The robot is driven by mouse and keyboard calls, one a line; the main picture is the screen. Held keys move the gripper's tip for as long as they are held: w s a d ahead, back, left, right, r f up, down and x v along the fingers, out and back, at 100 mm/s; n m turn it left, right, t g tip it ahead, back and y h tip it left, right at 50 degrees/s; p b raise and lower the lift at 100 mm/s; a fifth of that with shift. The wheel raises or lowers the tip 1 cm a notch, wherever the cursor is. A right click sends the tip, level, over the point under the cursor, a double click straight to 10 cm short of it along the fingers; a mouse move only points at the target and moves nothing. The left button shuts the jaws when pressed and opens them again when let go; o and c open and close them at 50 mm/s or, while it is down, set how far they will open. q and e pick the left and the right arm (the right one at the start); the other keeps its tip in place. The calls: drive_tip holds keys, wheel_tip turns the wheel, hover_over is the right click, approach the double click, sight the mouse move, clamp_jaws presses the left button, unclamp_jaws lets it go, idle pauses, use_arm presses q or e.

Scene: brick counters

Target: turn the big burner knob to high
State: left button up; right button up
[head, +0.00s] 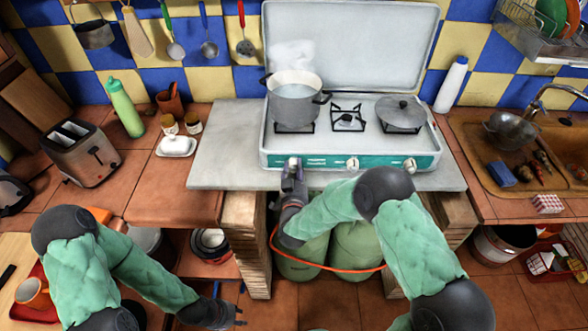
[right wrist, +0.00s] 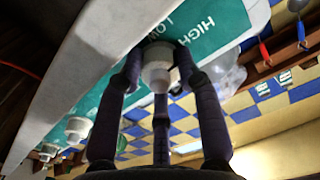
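The stove (head: 340,150) has a teal front panel with three white knobs. The left knob (head: 293,162) is below the burner with the steaming pot (head: 294,98); the middle knob (head: 352,163) and right knob (head: 410,165) are free. My right gripper (head: 293,176) is at the left knob. In the right wrist view its fingers (right wrist: 158,75) lie on either side of this white knob (right wrist: 158,66) and appear to touch it. LOW and HIGH are printed beside the knob; its pointer is hidden. My left gripper (head: 230,312) is low at the front, empty, with its fingers apart.
A covered pan (head: 400,113) stands on the right burner. Green gas cylinders (head: 355,247) and an orange hose (head: 330,268) are below the stove. A toaster (head: 83,152) stands on the left counter, a sink (head: 555,165) is at right. The grey slab left of the stove is clear.

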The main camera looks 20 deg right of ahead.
drive_tip(key=shift+r, duration=0.1)
drive_tip(key=shift+c, duration=1.1)
drive_tip(key=shift+m+b, duration=0.3)
drive_tip(key=shift+b, duration=0.15)
drive_tip(key=o, duration=0.9)
drive_tip(key=shift+c, duration=0.2)
drive_tip(key=v, duration=1.2)
